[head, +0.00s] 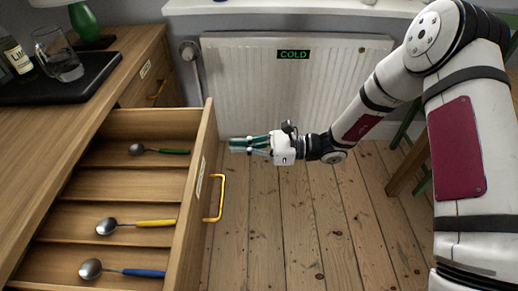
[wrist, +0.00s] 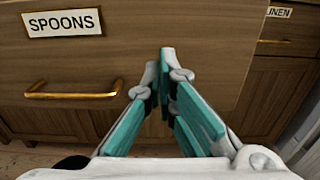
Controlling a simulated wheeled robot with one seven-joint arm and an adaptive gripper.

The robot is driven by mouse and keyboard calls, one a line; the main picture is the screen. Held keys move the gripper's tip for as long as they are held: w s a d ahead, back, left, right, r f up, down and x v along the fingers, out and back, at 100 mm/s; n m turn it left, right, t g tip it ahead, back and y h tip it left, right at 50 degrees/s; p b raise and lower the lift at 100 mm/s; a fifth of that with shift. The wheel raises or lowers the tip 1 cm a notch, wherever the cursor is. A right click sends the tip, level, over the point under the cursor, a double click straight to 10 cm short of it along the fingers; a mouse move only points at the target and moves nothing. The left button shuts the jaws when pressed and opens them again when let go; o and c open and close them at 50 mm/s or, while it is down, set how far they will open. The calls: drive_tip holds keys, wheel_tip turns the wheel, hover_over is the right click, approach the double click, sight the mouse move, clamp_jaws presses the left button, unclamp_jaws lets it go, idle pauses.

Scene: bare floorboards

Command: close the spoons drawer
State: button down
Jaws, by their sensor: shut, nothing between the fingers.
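The spoons drawer (head: 199,190) is pulled out from the wooden cabinet in the head view. It holds a green-handled spoon (head: 160,150), a yellow-handled spoon (head: 136,225) and a blue-handled spoon (head: 122,269). Its front carries a gold handle (head: 220,198). In the wrist view the drawer front (wrist: 200,50) fills the upper part, with a SPOONS label (wrist: 62,22) and the handle (wrist: 73,94) at the left. My gripper (head: 232,145) is shut and empty, with its teal fingertips (wrist: 165,52) pointing at the drawer front, right of the handle. I cannot tell whether they touch it.
A LINEN drawer (head: 146,88) sits farther back, shut; its label (wrist: 278,12) also shows in the wrist view. A white radiator (head: 290,95) stands behind my gripper. A black tray (head: 60,85) with a glass jug (head: 62,62) is on the counter. Floorboards right of the drawer are clear.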

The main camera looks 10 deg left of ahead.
sight(210, 148)
drive_tip(key=shift+b+x, duration=0.5)
drive_tip(key=shift+x, duration=1.7)
drive_tip(key=shift+a, duration=0.1)
drive_tip(key=x, duration=2.7)
drive_tip(key=shift+s+f, duration=0.1)
drive_tip(key=shift+s, duration=0.15)
drive_tip(key=shift+s+a, duration=0.15)
drive_tip(key=shift+a, duration=0.4)
drive_tip(key=shift+d, duration=0.4)
drive_tip(key=p+v, duration=0.3)
drive_tip(key=v, duration=1)
drive_tip(key=shift+w+d, duration=0.25)
